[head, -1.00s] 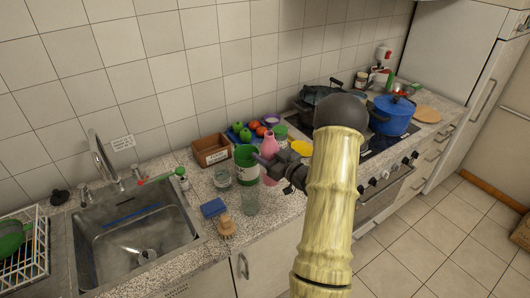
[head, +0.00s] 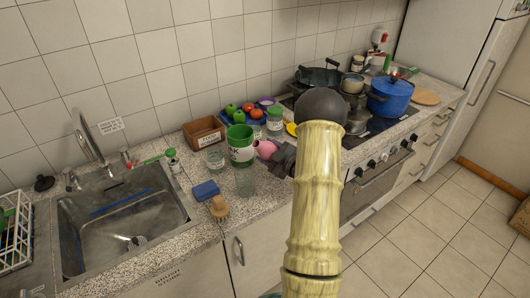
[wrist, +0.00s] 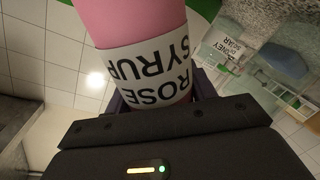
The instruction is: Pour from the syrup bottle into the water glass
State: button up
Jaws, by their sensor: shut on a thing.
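The pink syrup bottle (head: 266,150), labelled ROSE SYRUP in the wrist view (wrist: 140,65), is held in my gripper (head: 283,160). In the head view it looks tipped over to the left, its left end close to the green canister (head: 241,146). My gripper is shut around the bottle. A clear tall glass (head: 245,183), which I take for the water glass, stands upright near the counter's front, below and left of the bottle. I cannot tell its fill level. No stream of syrup shows, and the bottle's mouth is hard to make out.
A clear jar (head: 215,158) stands left of the canister. A blue sponge (head: 206,190) and a brush (head: 219,208) lie left of the glass. The sink (head: 120,225) is further left. The stove with a blue pot (head: 390,97) is at the right.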

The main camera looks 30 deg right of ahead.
notch_tip(320, 180, down, 2)
jog(key=n+b, duration=0.1)
jog(key=n, duration=0.2)
jog(key=shift+d+f+h+b, duration=0.1)
jog(key=shift+h+b, duration=0.2)
jog(key=shift+b, duration=0.05)
jog(key=n+b, duration=0.1)
jog(key=r+n+b, duration=0.1)
jog(key=b, duration=0.1)
jog(key=shift+a+r+h+b, duration=0.2)
jog(key=shift+a+h+b, duration=0.05)
jog(key=shift+h+b, duration=0.05)
jog(key=shift+r+n, duration=0.3)
jog(key=shift+n, duration=0.1)
jog(key=shift+r, duration=0.1)
jog(key=shift+d, duration=0.1)
jog(key=shift+r+n+h+b, duration=0.3)
jog(key=shift+r+n+b, duration=0.25)
jog(key=shift+b, duration=1.2)
dwell(1.2)
jog(key=shift+f, duration=0.2)
dwell(0.4)
